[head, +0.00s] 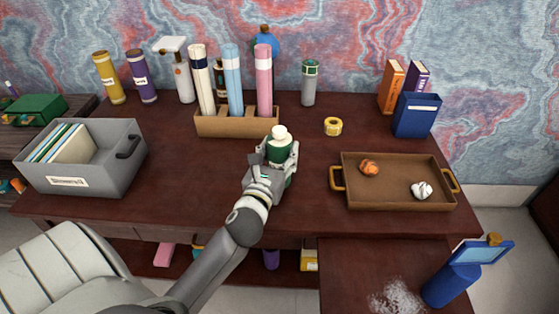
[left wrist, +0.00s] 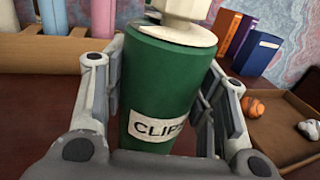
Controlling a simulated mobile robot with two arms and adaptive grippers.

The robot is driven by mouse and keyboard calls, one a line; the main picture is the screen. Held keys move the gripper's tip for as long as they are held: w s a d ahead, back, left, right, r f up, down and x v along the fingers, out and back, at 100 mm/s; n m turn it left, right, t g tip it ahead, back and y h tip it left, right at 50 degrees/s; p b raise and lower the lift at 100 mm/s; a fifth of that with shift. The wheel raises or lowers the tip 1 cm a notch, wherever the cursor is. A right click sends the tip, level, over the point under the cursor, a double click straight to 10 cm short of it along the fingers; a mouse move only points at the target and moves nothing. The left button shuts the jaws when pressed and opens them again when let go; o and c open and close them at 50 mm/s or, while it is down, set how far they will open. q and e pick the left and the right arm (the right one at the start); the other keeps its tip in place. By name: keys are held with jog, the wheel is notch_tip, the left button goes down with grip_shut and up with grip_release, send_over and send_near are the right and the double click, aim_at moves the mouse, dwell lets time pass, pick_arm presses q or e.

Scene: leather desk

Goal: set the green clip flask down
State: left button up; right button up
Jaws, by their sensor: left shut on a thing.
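The green clip flask (left wrist: 155,85) has a cream stopper and a white label reading "CLIPS". It fills the middle of the left wrist view and leans slightly there. In the head view the flask (head: 277,150) is at the middle of the dark desk (head: 225,180), in front of the tan holder. My left gripper (head: 275,168) is shut on it, with a finger on each side in the left wrist view. The flask's base is hidden by the gripper, so I cannot tell whether it touches the desk. My right gripper is not in view.
A tan holder (head: 240,125) with several rolled tubes stands just behind the flask. A brown tray (head: 400,199) with an orange lump and a white ball lies to the right. A yellow tape roll (head: 333,126) is behind right. A grey file box (head: 125,165) stands left; desk between is clear.

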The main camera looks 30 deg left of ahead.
pick_arm(q)
notch_tip(320, 180, down, 2)
jog(key=shift+f, duration=0.1)
jog(key=shift+d, duration=0.1)
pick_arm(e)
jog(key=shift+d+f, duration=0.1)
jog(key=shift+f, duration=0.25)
pick_arm(q)
jog(key=shift+f, duration=0.1)
jog(key=o, duration=1.1)
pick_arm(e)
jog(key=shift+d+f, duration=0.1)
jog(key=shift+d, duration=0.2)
